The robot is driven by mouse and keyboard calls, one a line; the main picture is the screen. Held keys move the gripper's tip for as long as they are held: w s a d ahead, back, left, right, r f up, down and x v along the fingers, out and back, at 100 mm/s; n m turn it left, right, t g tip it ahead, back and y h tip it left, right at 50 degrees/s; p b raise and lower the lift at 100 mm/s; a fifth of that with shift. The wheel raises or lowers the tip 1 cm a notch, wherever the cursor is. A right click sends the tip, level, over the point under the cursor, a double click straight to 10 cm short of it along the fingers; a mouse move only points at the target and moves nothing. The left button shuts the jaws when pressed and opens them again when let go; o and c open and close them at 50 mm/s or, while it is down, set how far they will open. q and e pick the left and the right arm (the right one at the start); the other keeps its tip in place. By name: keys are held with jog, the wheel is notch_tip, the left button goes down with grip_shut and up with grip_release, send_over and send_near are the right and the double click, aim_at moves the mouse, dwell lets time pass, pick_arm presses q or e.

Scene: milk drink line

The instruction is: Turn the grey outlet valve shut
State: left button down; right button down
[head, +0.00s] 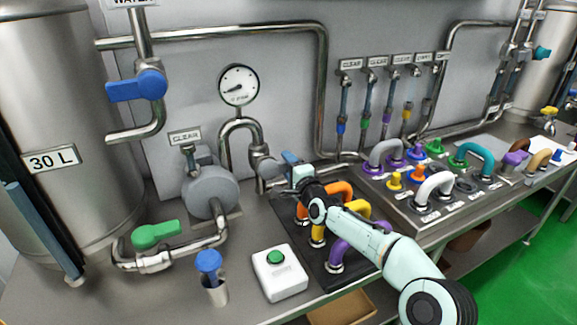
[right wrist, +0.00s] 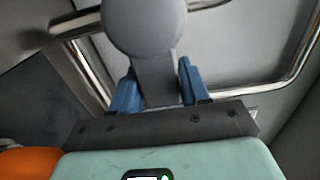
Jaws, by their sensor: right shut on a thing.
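The grey outlet valve (head: 268,167) sits on the steel pipe to the right of the round grey pump, below the pressure gauge. In the right wrist view its grey handle (right wrist: 156,78) runs down from a broad rounded grey part. My right gripper (head: 291,159) reaches in from the lower right, its blue fingers at the valve. In the right wrist view the gripper (right wrist: 157,90) is shut on the handle, one finger on each side. Part of the valve is hidden by the gripper in the head view. My left gripper is not in view.
The grey pump (head: 210,190) and a green-handled valve (head: 156,234) are to the left. Orange, yellow and purple hoses (head: 350,252) stand close beneath my right arm. A white box with a green button (head: 280,274) is in front. The gauge (head: 238,85) is above.

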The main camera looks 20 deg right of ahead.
jog(key=shift+a+f, duration=0.1)
jog(key=shift+f, duration=0.05)
jog(key=c, duration=0.6)
grip_release()
jog(key=shift+c, duration=0.2)
jog(key=shift+s, duration=0.1)
jog(key=shift+s, duration=0.25)
jog(key=s, duration=1.2)
jog(key=shift+s+d+b, duration=0.25)
jog(key=shift+s+b, duration=0.1)
jog(key=shift+b, duration=0.1)
